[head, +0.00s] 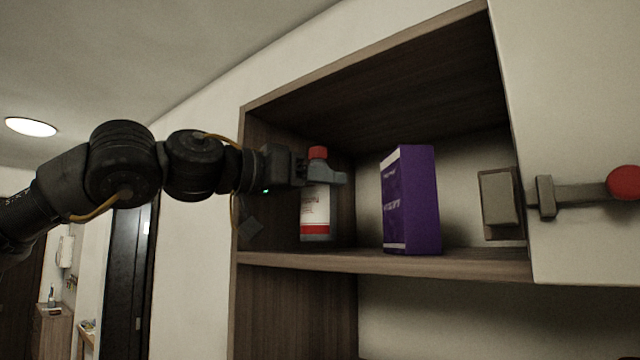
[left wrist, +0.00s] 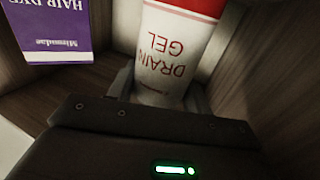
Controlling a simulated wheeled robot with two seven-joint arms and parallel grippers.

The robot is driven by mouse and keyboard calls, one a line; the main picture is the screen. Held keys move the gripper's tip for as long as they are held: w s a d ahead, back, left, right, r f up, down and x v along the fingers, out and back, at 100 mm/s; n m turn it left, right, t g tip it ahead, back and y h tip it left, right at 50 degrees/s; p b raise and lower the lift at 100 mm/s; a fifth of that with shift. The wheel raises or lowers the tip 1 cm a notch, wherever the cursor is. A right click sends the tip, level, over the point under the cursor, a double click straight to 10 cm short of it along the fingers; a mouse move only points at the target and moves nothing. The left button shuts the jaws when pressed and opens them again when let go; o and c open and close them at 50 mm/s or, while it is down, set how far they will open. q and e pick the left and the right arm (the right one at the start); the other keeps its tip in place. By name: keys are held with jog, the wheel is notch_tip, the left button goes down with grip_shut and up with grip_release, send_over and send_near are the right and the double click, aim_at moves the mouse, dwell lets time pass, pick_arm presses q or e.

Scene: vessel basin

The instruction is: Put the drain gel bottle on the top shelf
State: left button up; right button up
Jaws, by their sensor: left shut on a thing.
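The drain gel bottle (head: 315,208) is white with a red cap and a red band, and it is upright inside the shelf opening at the left. My left gripper (head: 328,178) is shut on it near its upper part, just below the cap. In the left wrist view the bottle (left wrist: 170,58) shows its "DRAIN GEL" label between the fingers. The top shelf (head: 400,264) is a brown wooden board under the bottle. The bottle's base appears at or just above the board; I cannot tell if it touches. My right gripper is not in view.
A purple hair dye box (head: 412,200) stands on the shelf to the right of the bottle; it also shows in the left wrist view (left wrist: 52,30). A grey handle-like fixture with a red end (head: 580,190) is at the right. Bare shelf lies between bottle and box.

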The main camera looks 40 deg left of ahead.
pick_arm(q)
jog(key=shift+w+f+p, duration=0.1)
jog(key=shift+f+p, duration=0.1)
jog(key=shift+p, duration=0.3)
jog(key=shift+a+f, duration=0.2)
jog(key=shift+f, duration=0.05)
jog(key=shift+a+f, duration=0.2)
jog(key=shift+d+f, duration=0.1)
jog(key=shift+d, duration=0.1)
jog(key=o, duration=0.9)
jog(key=shift+d, duration=0.1)
jog(key=shift+o, duration=0.9)
